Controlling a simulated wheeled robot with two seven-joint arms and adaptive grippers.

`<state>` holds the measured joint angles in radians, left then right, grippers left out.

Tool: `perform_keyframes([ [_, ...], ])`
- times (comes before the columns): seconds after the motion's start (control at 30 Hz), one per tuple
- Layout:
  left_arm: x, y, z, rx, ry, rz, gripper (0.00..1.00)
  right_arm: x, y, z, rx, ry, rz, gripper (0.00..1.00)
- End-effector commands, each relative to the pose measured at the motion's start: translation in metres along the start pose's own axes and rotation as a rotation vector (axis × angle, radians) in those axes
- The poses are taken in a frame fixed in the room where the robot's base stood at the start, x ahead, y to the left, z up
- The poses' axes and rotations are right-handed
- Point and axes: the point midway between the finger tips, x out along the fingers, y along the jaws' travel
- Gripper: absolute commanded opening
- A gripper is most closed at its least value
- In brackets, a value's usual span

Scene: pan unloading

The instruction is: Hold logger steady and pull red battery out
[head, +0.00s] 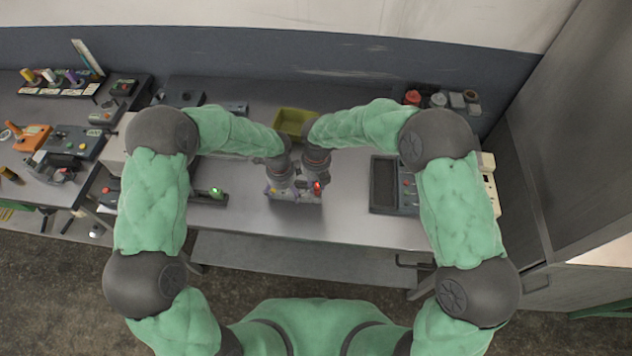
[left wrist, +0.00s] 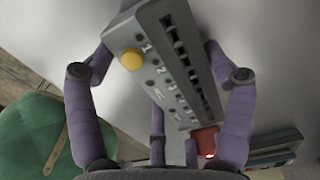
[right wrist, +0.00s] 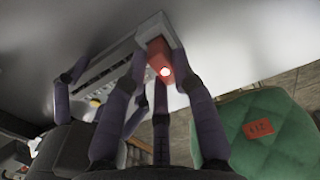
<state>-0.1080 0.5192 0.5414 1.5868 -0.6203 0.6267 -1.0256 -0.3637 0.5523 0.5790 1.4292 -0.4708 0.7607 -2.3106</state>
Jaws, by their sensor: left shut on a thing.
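The logger (head: 284,195) is a grey box on the table in front of me. In the left wrist view it shows a yellow button (left wrist: 131,60), printed numbers and a row of dark slots. My left gripper (head: 279,184) is shut on the logger, with fingers along both long sides. The red battery (right wrist: 158,58) sits at one end of the logger and carries a lit red light. It also shows in the left wrist view (left wrist: 205,139). My right gripper (right wrist: 160,65) has its fingers on either side of the battery; whether they press on it is unclear.
A yellow-green bin (head: 291,121) stands behind the grippers. A dark device with a screen (head: 384,183) lies to the right, and a small device with a green light (head: 212,193) to the left. The table between logger and right device is clear.

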Motion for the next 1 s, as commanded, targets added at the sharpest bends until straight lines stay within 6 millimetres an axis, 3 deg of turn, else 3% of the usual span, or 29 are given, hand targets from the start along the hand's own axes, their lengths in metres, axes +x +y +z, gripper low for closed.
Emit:
perform_keyframes([
  [0.07, 0.0024, 0.0028, -0.0004, 0.001, 0.0, 0.007, 0.35, 0.0003, 0.0, -0.0002, 0.0, 0.0, 0.0, 0.0],
  [0.1, 0.0025, 0.0028, -0.0004, 0.001, 0.0, 0.007, 0.35, 0.0003, 0.0, -0.0002, 0.0, 0.0, 0.0, 0.21],
  [0.2, 0.0025, 0.0029, -0.0005, 0.001, 0.0, 0.007, 0.35, 0.0003, 0.0, -0.0002, 0.0, 0.0, 0.0, 0.0],
  [1.0, 0.0029, 0.0033, -0.0005, 0.002, 0.0, 0.008, 0.35, -0.0078, 0.0002, 0.0001, 0.0, 0.0, 0.0, 0.0],
])
